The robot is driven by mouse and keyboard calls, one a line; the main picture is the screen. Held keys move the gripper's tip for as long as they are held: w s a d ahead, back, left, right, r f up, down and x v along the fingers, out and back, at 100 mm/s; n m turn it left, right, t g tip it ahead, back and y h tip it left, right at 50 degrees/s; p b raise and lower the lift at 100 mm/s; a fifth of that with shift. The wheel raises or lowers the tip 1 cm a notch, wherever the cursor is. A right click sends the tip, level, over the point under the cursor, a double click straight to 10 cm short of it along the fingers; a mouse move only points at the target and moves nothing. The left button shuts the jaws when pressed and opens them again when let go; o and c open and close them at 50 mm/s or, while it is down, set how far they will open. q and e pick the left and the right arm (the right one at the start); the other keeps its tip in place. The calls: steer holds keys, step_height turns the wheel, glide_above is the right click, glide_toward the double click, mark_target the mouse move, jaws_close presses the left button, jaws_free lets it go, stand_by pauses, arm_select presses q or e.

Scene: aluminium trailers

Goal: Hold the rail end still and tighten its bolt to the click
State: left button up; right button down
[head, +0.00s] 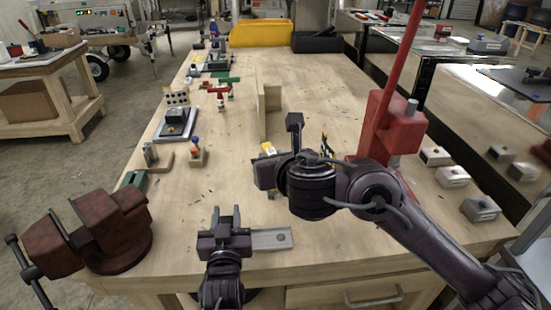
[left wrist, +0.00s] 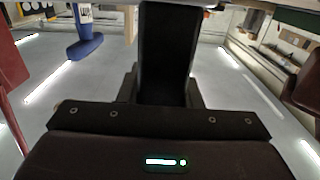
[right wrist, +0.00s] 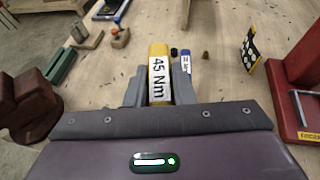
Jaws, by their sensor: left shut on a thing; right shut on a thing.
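The pale metal rail end (head: 264,240) lies near the front edge of the wooden bench. My left gripper (head: 227,222) is at its left end, shut on it. In the left wrist view my dark fingers (left wrist: 168,55) fill the middle and hide the grip. A dark spot shows on the rail, but I cannot tell whether it is the bolt. My right gripper (right wrist: 158,92) is shut on a yellow tool marked 45 Nm (right wrist: 159,70), beyond the rail end and apart from it. The yellow tool also shows in the head view (head: 268,148), partly hidden by my right arm.
A red-brown vise (head: 110,225) stands front left and a red stand (head: 392,125) right. A checkered card (right wrist: 250,50) and an upright wooden board (head: 262,105) stand on the bench. Grey-topped blocks (head: 453,176) line the right edge.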

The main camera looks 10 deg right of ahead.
steer(key=shift+s+d+f+n+y, duration=0.2)
steer(key=shift+f+n+y, duration=0.2)
steer(key=shift+n+y, duration=0.3)
steer(key=shift+n+g+y, duration=0.6)
steer(key=shift+n+y, duration=0.2)
steer(key=shift+y, duration=0.1)
steer(key=s+f, duration=0.1)
steer(key=f, duration=0.1)
steer(key=s+d+f, duration=0.1)
steer(key=f, duration=0.1)
steer(key=shift+s+d, duration=0.15)
steer(key=shift+s, duration=0.05)
steer(key=shift+f, duration=0.2)
step_height(320, 180, down, 6)
steer(key=m+g+h, duration=0.1)
steer(key=m+h, duration=1.1)
steer(key=h, duration=0.1)
steer(key=shift+f+h, duration=0.25)
steer(key=shift+h, duration=0.15)
steer(key=shift+m, duration=0.3)
steer(key=shift+a+r, duration=0.2)
